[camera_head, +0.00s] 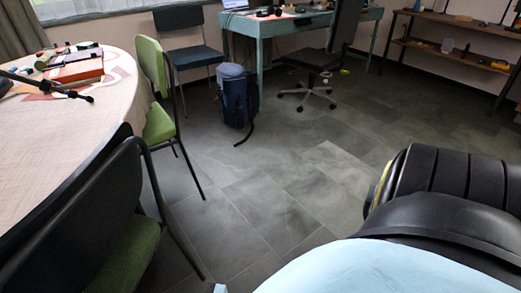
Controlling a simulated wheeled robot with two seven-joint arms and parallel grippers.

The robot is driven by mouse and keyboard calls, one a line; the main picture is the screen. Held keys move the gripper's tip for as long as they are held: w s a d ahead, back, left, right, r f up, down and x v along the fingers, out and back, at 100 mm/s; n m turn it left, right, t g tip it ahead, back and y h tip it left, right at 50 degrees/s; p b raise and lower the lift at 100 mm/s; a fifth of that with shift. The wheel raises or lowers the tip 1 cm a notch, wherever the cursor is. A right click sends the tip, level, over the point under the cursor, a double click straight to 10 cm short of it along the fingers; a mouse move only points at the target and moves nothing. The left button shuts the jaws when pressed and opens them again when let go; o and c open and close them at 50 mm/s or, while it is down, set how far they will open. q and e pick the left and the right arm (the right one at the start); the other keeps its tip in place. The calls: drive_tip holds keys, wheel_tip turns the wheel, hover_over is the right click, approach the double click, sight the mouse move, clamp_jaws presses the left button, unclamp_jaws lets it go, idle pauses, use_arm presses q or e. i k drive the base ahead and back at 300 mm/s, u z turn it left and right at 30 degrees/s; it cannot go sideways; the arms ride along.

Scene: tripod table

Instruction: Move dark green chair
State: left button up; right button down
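A dark green-blue chair (180,20) with thin dark legs stands upright at the back, left of the desk and below the window. A bright green chair (157,92) stands at the right edge of the round table. In the near left is a chair with a dark backrest and frame and a green seat (128,258); the picture edge cuts it off. Which one the task means is not certain; the one at the back best fits dark green. Neither of my grippers is in view. A black part of my own arm shows at the lower right.
A pale round table (60,130) fills the left, with tools and a red box (78,68). A blue bag (236,97) stands on the floor before the teal desk (290,22). A black office chair (312,60) is by the desk. Shelves (455,50) line the right wall. The middle floor is clear.

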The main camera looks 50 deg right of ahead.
sight(87, 236)
drive_tip(key=k, duration=1)
